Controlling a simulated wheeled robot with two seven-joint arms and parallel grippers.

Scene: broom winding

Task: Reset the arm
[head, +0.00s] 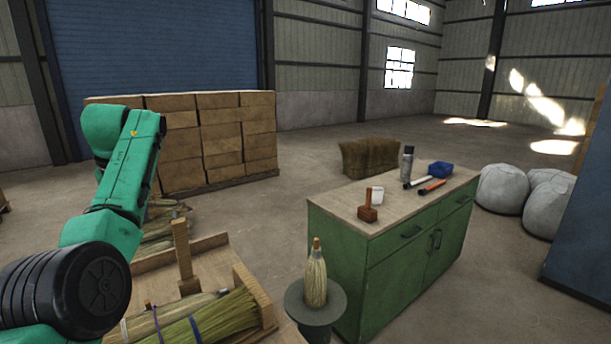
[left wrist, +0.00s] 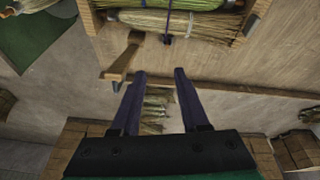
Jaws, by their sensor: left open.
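My left arm (head: 118,185) is raised at the left of the head view, but its gripper does not show there. In the left wrist view my left gripper (left wrist: 160,72) is open, with nothing between its two dark fingers. A wooden bench (head: 262,292) with a post (head: 183,255) and tied broom bundles (head: 212,318) stands beside and below the arm. The bundles also show at the top of the left wrist view (left wrist: 180,22), beyond the fingertips. My right gripper is in neither view.
A straw bundle (head: 316,282) stands upright on a round grey stand (head: 331,303). Stacked boxes (head: 200,140) stand behind my arm. Open floor lies between.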

